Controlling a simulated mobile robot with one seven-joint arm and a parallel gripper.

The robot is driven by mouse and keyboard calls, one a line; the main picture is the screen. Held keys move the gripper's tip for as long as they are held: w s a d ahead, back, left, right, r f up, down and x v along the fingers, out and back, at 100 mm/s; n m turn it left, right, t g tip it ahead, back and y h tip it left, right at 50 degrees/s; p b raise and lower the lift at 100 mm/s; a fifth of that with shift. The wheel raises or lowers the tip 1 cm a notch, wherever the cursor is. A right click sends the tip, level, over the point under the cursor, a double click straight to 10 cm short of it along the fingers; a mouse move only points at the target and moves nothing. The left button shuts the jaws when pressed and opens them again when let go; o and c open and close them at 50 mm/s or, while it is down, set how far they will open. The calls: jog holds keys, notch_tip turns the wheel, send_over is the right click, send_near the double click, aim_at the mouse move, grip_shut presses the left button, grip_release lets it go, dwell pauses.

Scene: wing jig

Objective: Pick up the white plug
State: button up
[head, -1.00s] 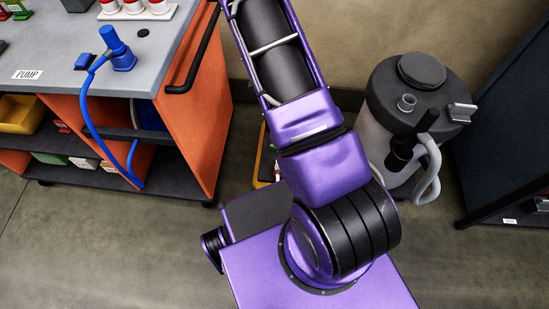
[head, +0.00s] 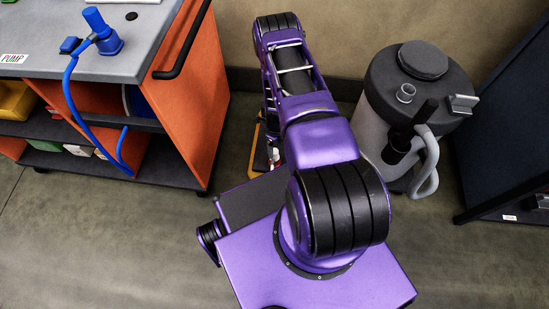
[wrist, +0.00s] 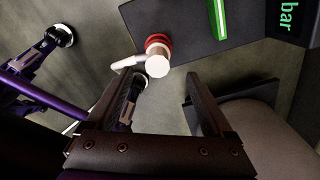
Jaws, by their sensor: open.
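The white plug (wrist: 157,65) shows in the wrist view as a round white end with a red ring behind it. It sits at the left edge of a dark panel (wrist: 180,22), with a pale hose or stem running off to its left. My gripper (wrist: 172,88) is open and empty, its two dark fingers spread. The plug appears above the gap between the fingers, apart from both; the depth between them is hard to tell. In the head view my arm hides the gripper, and I cannot make out the plug there.
The panel bears a green strip (wrist: 232,20) and a display reading "bar" (wrist: 290,17). In the head view an orange cart (head: 190,95) with a blue pump fitting (head: 103,35) stands left. A grey tank (head: 375,130) stands right, close to my arm. Floor at front left is clear.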

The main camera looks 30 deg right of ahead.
aim_at(275, 151)
jog(key=f, duration=0.4)
jog(key=f+b, duration=0.1)
jog(key=f, duration=0.1)
jog(key=shift+a+f, duration=0.3)
jog(key=shift+f, duration=0.1)
grip_shut()
jog(key=shift+r, duration=0.1)
jog(key=shift+r+p, duration=1.6)
jog(key=shift+r, duration=4.85)
jog(key=shift+w, duration=0.1)
